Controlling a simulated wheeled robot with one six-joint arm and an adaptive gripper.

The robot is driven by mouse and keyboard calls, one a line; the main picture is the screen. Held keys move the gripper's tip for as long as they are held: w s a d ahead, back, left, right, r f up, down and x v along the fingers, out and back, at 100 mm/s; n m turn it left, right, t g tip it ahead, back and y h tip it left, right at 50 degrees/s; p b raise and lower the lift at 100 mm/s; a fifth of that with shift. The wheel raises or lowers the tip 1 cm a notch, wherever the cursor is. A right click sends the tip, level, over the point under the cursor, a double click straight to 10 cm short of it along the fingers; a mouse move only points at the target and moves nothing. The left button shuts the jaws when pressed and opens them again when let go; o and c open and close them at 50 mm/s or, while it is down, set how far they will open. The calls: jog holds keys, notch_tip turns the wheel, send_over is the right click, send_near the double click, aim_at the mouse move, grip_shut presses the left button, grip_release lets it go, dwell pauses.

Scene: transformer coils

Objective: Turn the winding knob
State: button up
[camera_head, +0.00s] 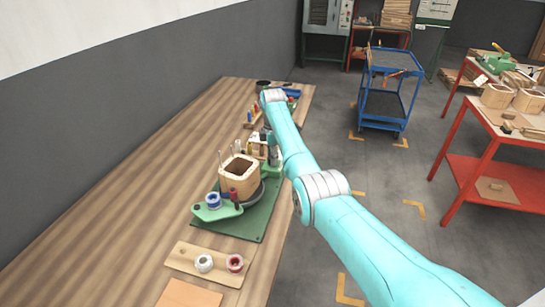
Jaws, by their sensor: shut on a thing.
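A green winding machine (217,213) stands on a green mat (246,225) on the wooden bench. A square wooden coil former (239,173) sits upright on its dark round turntable. My arm reaches over the right side of the machine. My gripper (271,146) points down just behind the former, at the machine's far end, and is only partly in view. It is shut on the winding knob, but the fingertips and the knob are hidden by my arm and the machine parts.
A blue spool (213,201) sits on the machine's near end. A wooden board (193,265) with a white spool (204,263) and a red spool (235,263) lies in front. The bench (150,190) is clear on the left. A blue cart (385,90) and red table (500,145) stand right.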

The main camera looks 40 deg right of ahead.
jog(key=o, duration=1.1)
jog(key=shift+r, duration=0.1)
notch_tip(320, 180, up, 12)
jog(key=shift+f, duration=0.1)
dwell(0.3)
